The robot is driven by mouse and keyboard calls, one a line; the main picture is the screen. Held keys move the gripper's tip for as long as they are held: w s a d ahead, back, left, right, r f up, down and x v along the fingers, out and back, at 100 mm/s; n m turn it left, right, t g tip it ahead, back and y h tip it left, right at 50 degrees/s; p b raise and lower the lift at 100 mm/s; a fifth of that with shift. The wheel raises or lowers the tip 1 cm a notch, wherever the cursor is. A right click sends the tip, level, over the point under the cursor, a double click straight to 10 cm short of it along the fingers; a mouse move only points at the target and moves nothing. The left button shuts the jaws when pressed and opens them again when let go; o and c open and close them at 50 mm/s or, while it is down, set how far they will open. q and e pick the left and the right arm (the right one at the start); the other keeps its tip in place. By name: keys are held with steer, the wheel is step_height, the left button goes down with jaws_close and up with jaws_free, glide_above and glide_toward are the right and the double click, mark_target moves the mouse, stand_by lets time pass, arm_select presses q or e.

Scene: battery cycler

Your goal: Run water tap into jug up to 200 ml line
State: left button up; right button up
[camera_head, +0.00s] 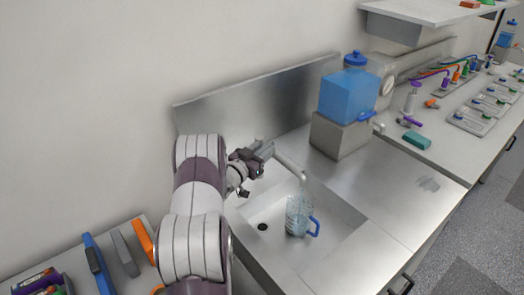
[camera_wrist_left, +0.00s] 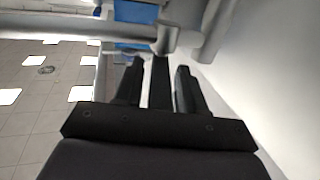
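The clear jug (camera_head: 296,214) with a blue handle stands upright in the sink (camera_head: 335,222), under the tap's spout (camera_head: 290,165). It has a bluish tint; I cannot read its lines or a water level, nor tell whether water runs. My left gripper (camera_head: 258,157) is at the tap's base end, behind the sink. In the left wrist view, the fingers of my left gripper (camera_wrist_left: 160,82) stand apart on both sides of a dark bar (camera_wrist_left: 160,92), seemingly the tap's lever, with narrow gaps. The grey tap (camera_wrist_left: 166,38) is just ahead. My right gripper is not in view.
A blue water container (camera_head: 348,95) stands on a grey block (camera_head: 338,136) right of the sink. A metal splashback (camera_head: 250,105) rises behind. The steel counter (camera_head: 390,185) right of the sink is clear.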

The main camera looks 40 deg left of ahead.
arm_select(q)
steer(key=s+b, duration=0.2)
steer(key=s, duration=1)
steer(key=shift+s+b, duration=0.4)
stand_by(5.7)
steer(key=w+p, duration=0.8)
steer(key=w, duration=0.2)
steer(key=shift+w, duration=0.35)
steer(key=shift+w+f, duration=0.1)
steer(key=shift+w, duration=0.6)
